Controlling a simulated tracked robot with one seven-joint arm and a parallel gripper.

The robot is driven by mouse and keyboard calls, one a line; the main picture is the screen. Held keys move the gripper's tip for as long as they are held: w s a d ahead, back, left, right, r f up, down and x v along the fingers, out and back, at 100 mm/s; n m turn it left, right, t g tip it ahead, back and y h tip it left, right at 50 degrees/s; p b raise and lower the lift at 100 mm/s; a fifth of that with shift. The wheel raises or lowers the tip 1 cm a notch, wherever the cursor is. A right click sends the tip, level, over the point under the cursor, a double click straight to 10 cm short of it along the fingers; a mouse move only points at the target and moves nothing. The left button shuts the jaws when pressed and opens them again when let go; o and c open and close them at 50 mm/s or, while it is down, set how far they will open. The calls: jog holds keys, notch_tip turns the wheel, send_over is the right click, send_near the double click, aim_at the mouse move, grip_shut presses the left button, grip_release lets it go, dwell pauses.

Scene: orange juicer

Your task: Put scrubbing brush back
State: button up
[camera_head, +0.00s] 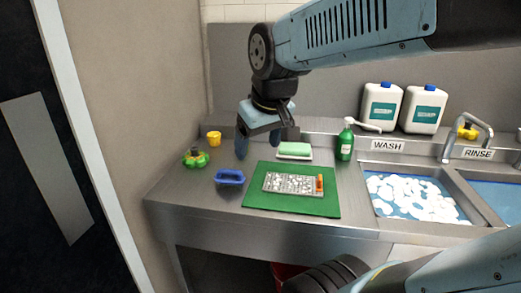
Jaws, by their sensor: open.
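A blue item with a looped handle (230,176), which looks like the scrubbing brush, lies on the steel counter just left of the green mat. My gripper (258,149) hangs over the back of the counter, behind and right of the blue brush, pointing down. Its two fingers are spread apart with nothing between them. The gripper is apart from the brush. The brush's bristles are hidden under its handle.
A green mat (265,202) bears a metal grater-like plate (290,184) and a small orange item (319,184). A green sponge (295,149), green bottle (345,146), yellow cup (214,138) and green-yellow item (196,158) stand around. The wash sink (385,218) is right.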

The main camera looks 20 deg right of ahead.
jog(key=shift+m+t, duration=0.4)
jog(key=shift+m, duration=0.4)
jog(key=s, duration=0.4)
jog(key=shift+d+f, duration=0.2)
jog(key=shift+d, duration=0.1)
